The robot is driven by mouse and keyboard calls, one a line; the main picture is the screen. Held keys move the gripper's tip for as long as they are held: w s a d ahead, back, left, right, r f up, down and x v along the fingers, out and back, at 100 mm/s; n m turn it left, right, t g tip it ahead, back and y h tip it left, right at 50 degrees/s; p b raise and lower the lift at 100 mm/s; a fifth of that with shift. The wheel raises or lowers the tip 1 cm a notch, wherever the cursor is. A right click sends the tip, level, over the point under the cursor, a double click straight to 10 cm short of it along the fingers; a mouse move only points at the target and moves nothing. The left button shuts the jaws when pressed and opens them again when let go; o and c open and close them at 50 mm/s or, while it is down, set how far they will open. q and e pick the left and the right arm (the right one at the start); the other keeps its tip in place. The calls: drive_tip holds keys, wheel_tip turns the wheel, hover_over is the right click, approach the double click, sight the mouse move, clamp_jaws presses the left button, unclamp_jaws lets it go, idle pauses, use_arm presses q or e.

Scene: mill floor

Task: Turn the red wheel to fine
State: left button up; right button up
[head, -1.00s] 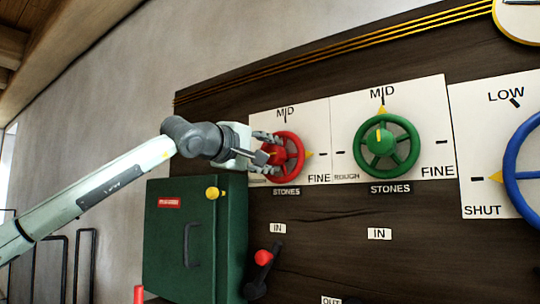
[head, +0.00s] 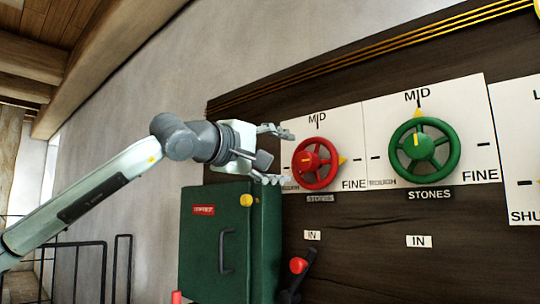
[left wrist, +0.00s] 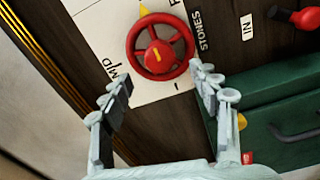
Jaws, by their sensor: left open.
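The red wheel (head: 308,161) is mounted on a white plate marked MID at the top and FINE at the lower right. Its yellow pointer (head: 342,159) points right, at the tick above FINE. My left gripper (head: 287,156) is open and empty, just left of the wheel, with its fingers spread and apart from the rim. In the left wrist view the whole red wheel (left wrist: 158,56) shows ahead of the open left gripper (left wrist: 160,84), with nothing between the fingers. My right gripper is not in view.
A green wheel (head: 424,147) is right of the red one, its pointer at MID. A green cabinet (head: 230,265) with a yellow knob (head: 246,200) juts out below my left gripper. A red-knobbed lever (head: 298,266) stands beside it. Plain wall lies to the left.

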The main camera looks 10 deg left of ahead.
use_arm(q)
drive_tip(key=shift+v, duration=2.05)
drive_tip(key=shift+f, duration=0.1)
